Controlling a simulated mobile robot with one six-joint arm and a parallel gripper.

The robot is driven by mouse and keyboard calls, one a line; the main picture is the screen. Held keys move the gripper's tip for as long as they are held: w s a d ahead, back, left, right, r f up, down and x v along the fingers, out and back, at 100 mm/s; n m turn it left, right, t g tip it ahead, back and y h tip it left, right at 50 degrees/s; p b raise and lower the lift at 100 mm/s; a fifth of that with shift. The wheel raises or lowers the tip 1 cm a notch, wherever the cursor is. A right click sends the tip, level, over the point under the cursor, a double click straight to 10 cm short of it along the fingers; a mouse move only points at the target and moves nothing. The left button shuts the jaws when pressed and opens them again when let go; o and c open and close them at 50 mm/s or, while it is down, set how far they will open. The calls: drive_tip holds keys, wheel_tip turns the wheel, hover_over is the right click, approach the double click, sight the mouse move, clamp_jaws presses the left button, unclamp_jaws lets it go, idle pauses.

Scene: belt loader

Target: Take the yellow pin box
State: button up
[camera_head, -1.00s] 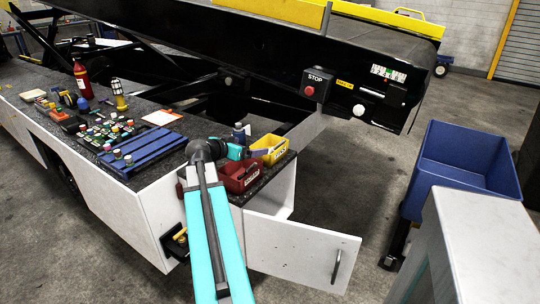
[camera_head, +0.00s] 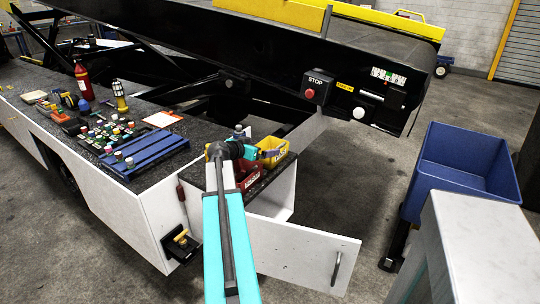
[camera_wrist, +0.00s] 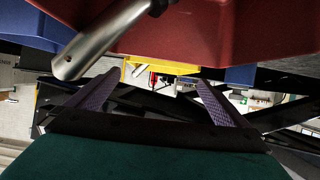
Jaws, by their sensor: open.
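The yellow pin box (camera_head: 276,158) stands at the back of the dark counter's right end, just behind the red box (camera_head: 250,178). In the wrist view a strip of the yellow box (camera_wrist: 178,68) shows beyond the fingertips, below the large red box (camera_wrist: 230,35). My gripper (camera_wrist: 157,82) is open, with its two purple fingers spread and nothing between them. In the head view the teal wrist is over the red box and just left of the yellow box, and its fingers are hard to make out. The arm hides part of the red box.
A metal rod (camera_wrist: 105,42) and a blue surface (camera_wrist: 30,22) are close to the left finger in the wrist view. A blue rack (camera_head: 150,150) and small parts lie left on the counter. An open white door (camera_head: 300,255) stands below. A blue bin (camera_head: 465,170) is at right.

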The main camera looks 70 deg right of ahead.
drive_tip(key=shift+d, duration=0.1)
idle(0.3)
drive_tip(key=shift+p+x, duration=0.7)
drive_tip(key=shift+x, duration=1.8)
drive_tip(key=shift+w+f, duration=0.1)
drive_tip(key=shift+f, duration=0.1)
drive_tip(key=shift+c, duration=0.4)
drive_tip(key=c, duration=1.2)
drive_tip(key=shift+r, duration=0.1)
wheel_tip(320, 180, up, 10)
drive_tip(key=b, duration=0.1)
